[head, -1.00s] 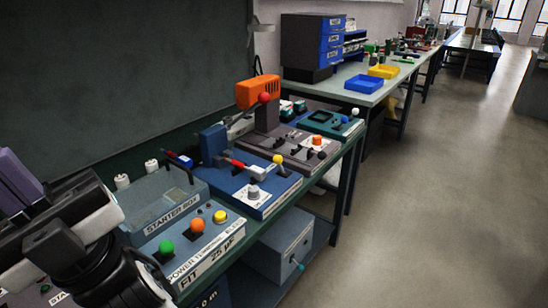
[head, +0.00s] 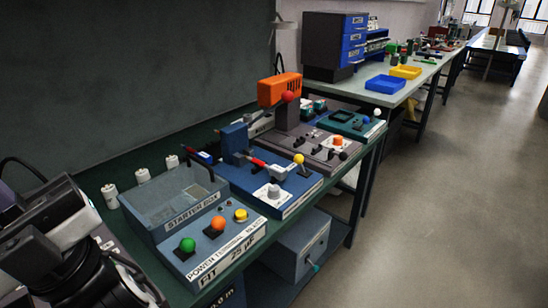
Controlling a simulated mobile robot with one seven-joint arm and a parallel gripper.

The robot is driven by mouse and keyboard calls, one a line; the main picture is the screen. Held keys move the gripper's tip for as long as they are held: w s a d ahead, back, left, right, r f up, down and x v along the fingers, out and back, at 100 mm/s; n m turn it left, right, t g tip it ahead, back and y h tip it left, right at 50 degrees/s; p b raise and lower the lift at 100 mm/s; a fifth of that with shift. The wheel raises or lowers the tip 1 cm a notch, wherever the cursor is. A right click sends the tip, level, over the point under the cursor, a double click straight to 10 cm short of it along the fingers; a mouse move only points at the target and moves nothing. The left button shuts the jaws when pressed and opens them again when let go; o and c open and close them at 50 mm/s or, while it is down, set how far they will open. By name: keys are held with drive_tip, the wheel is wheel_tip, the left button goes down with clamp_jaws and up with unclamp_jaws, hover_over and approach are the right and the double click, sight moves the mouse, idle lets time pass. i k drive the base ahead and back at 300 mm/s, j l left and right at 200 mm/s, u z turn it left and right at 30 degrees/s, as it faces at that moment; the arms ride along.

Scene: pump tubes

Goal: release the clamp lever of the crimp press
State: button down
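In the head view, a blue-based bench unit (head: 240,178) stands mid-bench with an upright blue block at its back. A red-handled lever (head: 258,163) lies low across it, and a lever with a yellow ball (head: 299,159) stands at its right end. Behind it is a grey-based unit (head: 318,153) with an orange head (head: 279,90) and a red ball knob (head: 288,97). No readable label shows which one is the crimp press. Parts of my arm fill the lower left corner, apart from both units. My gripper's fingertips do not show.
The starter box (head: 172,208), with green, orange and yellow buttons, sits in front of the blue unit. Several white cylinders (head: 110,196) stand behind it. A dark green unit (head: 352,123) is farther along. A dark wall backs the bench; open floor (head: 430,220) lies to the right.

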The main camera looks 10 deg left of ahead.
sight(299, 159)
drive_tip(key=i+l+u, duration=0.2)
drive_tip(key=l+u, duration=0.15)
drive_tip(key=i+l+u, duration=0.2)
drive_tip(key=l+u, duration=0.15)
drive_tip(key=i+l+u, duration=0.1)
drive_tip(key=l, duration=0.25)
drive_tip(key=i+l, duration=0.1)
drive_tip(key=l, duration=0.25)
drive_tip(key=i+l+u, duration=0.15)
drive_tip(key=l, duration=0.2)
drive_tip(key=i+l, duration=0.1)
drive_tip(key=l, duration=0.45)
drive_tip(key=i+l, duration=0.15)
drive_tip(key=l, duration=0.4)
drive_tip(key=i+l, duration=0.1)
drive_tip(key=l, duration=0.45)
drive_tip(key=i+l, duration=0.1)
drive_tip(key=l, duration=0.45)
drive_tip(key=i+l+u, duration=0.1)
drive_tip(key=l, duration=0.45)
drive_tip(key=j, duration=0.35)
drive_tip(key=k+j, duration=0.1)
drive_tip(key=j, duration=0.25)
